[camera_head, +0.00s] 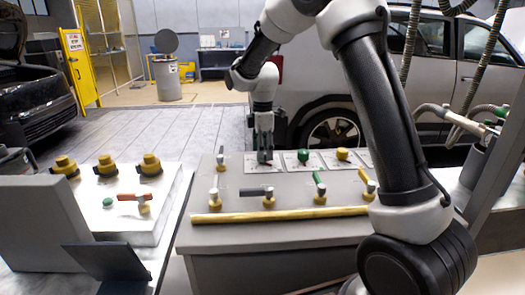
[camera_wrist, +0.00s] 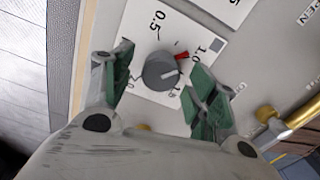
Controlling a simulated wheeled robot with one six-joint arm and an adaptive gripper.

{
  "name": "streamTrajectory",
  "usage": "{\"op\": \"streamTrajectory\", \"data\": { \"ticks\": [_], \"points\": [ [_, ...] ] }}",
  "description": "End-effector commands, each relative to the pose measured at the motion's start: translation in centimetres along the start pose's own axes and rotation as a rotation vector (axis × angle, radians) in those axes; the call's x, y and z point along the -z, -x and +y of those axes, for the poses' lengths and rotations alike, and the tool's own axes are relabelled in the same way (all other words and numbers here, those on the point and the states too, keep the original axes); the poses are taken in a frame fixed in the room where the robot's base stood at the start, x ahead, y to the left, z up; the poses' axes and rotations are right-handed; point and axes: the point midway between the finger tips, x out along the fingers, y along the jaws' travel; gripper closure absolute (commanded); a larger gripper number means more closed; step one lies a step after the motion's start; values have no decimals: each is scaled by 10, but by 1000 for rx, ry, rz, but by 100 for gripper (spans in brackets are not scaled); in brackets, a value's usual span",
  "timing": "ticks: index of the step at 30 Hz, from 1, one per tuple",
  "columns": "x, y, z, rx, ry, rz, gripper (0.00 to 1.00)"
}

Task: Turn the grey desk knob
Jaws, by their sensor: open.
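The grey desk knob (camera_wrist: 161,71) shows in the wrist view on a white dial plate (camera_wrist: 148,27) with printed numbers and a small red mark. A white pointer line on the knob points right, toward the side of the red mark. My gripper (camera_wrist: 163,82) is open, with one green-padded finger on each side of the knob. Visible gaps separate the fingers from the knob; I cannot tell its exact height above the plate. In the head view my gripper (camera_head: 264,155) points down over the leftmost dial plate, and the knob is mostly hidden behind it.
A green knob (camera_head: 303,155) and a yellow knob (camera_head: 342,154) sit on plates to the right. Several valves with lever handles and a yellow pipe (camera_head: 282,215) stand on the desk in front. A white block (camera_head: 120,225) with yellow caps is at left.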

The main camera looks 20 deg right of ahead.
Motion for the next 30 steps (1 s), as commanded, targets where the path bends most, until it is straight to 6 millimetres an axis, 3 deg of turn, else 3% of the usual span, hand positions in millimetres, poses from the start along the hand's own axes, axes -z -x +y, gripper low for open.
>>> {"op": "streamTrajectory", "data": {
  "ticks": [8, 16, 30],
  "points": [
    [0, -3, 0, 0, -1, 0, 42],
    [0, -3, 0, 0, -1, 0, 87],
    [0, -2, 0, -1, -94, 0, 88]
  ]
}}
